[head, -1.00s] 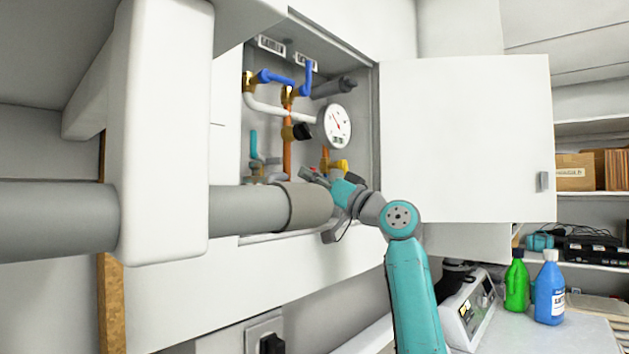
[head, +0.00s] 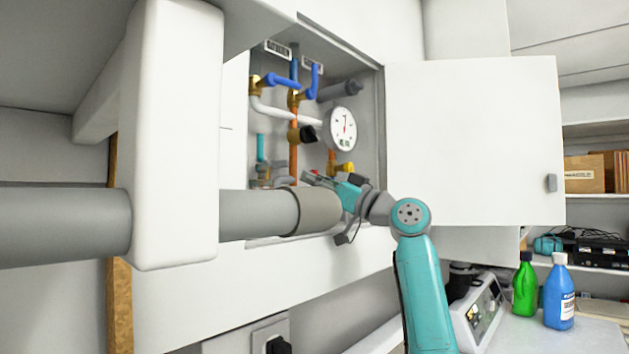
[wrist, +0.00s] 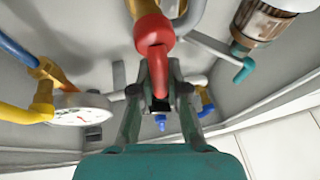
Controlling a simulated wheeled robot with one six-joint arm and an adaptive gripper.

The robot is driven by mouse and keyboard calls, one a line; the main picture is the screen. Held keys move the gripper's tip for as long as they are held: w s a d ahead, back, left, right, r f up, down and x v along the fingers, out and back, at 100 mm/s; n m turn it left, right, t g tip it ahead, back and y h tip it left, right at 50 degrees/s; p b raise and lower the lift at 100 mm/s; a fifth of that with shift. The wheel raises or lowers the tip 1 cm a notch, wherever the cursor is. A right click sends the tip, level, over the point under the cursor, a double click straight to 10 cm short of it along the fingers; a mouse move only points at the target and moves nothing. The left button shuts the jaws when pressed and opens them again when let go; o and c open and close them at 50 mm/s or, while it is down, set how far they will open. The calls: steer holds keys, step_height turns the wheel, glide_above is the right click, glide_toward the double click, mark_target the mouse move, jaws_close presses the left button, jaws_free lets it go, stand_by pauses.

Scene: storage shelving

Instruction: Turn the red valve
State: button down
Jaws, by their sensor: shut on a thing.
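The red valve (wrist: 153,32) fills the top middle of the wrist view, with its red lever (wrist: 157,75) pointing down between my fingers. My gripper (wrist: 159,82) is shut on this lever, one dark finger on each side. In the head view, my gripper (head: 318,180) reaches into the open wall cabinet, just above the end of a thick grey pipe. Only a small patch of red shows at the fingertips there; the rest of the valve is hidden.
The cabinet holds a round gauge (head: 342,128), blue valve levers (head: 275,80) and a yellow fitting (head: 345,168). Its white door (head: 470,140) stands open at right. The grey pipe (head: 255,213) crosses below the opening. A green bottle (head: 525,288) and a blue bottle (head: 559,295) stand lower right.

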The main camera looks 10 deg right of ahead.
steer(key=c, duration=1.2)
jaws_free()
steer(key=shift+o, duration=0.2)
steer(key=v, duration=1.2)
steer(key=shift+f, duration=0.1)
